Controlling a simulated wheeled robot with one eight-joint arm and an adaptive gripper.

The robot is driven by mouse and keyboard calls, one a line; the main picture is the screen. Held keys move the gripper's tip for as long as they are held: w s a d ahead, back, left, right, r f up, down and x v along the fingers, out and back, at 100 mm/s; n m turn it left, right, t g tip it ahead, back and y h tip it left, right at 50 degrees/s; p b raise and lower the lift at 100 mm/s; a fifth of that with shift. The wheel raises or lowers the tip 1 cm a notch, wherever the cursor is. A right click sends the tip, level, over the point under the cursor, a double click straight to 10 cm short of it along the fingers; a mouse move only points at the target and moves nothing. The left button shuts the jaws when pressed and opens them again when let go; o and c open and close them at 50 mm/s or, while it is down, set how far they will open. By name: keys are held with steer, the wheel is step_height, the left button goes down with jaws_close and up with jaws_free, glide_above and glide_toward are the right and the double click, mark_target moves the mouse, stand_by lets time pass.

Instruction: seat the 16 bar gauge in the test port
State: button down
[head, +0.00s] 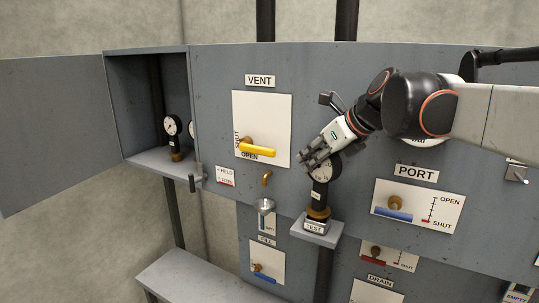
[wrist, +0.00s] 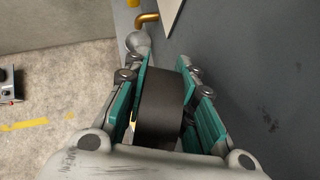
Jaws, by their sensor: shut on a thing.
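A black gauge (head: 319,193) with a pale dial stands about upright above the brass fitting (head: 317,212) of the test port, on a small shelf marked TEST (head: 314,227). My gripper (head: 318,160) is shut on the gauge's upper part from above and covers part of the dial. In the wrist view the dark round gauge body (wrist: 160,105) sits between my green-padded fingers. The dial's marking is too small to read, and I cannot tell whether the gauge is fully down in the port.
An open cabinet (head: 147,70) at the left holds gauges (head: 172,125). The panel carries a yellow VENT lever (head: 258,150), a blue PORT lever (head: 393,214), a blue FILL lever (head: 265,276) and a red lever (head: 373,261). A brass spout (head: 267,178) and a cup (head: 264,205) are left of the gauge.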

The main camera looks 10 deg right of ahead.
steer(key=shift+f+b, duration=0.3)
steer(key=shift+f, duration=0.2)
stand_by(0.4)
steer(key=c, duration=1.2)
jaws_free()
steer(key=shift+c, duration=0.2)
step_height(320, 180, up, 10)
